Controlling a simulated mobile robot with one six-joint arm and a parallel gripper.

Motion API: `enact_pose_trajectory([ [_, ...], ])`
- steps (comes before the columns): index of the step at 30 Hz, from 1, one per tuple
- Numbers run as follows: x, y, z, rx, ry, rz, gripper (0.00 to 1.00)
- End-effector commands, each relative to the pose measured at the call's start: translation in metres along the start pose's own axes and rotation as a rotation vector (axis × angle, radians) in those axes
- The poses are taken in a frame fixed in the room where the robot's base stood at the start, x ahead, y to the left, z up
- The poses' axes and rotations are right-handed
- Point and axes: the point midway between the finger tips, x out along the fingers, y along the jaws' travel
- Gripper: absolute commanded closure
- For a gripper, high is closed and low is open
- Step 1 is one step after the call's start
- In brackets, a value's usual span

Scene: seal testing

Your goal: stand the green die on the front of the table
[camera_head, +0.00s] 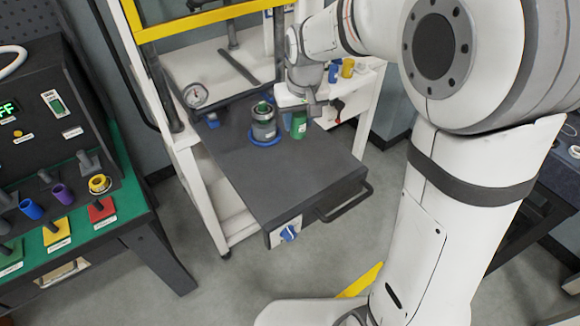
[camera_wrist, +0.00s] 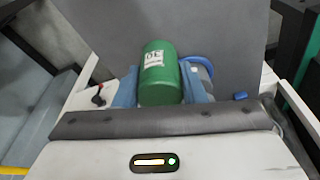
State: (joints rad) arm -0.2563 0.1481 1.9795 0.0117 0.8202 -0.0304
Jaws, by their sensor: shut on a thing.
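The green die (camera_head: 299,127) is a green cylinder with a white label, which shows in the wrist view (camera_wrist: 158,75) between my blue fingers. My gripper (camera_wrist: 160,92) is shut on it. In the head view my gripper (camera_head: 297,107) hides the die's top. The die is upright or nearly so, over the back right part of the dark grey table (camera_head: 285,185). I cannot tell whether its base touches the table. The front of the table, towards the handle, is bare.
A grey cylinder (camera_head: 263,128) with a green top and a blue ring (camera_head: 264,141) at its base stands just left of the die. A gauge (camera_head: 195,95) is at the back left. Blue and yellow pieces (camera_head: 347,68) stand on a white shelf behind. A handle (camera_head: 345,203) juts from the table's front.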

Motion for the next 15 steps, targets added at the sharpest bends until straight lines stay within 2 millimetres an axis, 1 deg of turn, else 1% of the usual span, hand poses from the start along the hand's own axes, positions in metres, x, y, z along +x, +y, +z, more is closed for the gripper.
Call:
enact_pose_trajectory([
  [1,-0.004,-0.011,0.004,-0.043,0.009,-0.007,0.95],
  [4,-0.001,-0.02,0.01,-0.089,0.011,-0.014,0.95],
  [10,0.035,-0.021,0.018,-0.096,0.007,-0.015,0.95],
  [12,0.044,-0.021,0.02,-0.096,0.009,-0.015,0.95],
  [15,0.052,-0.021,0.021,-0.096,0.011,-0.015,0.95],
])
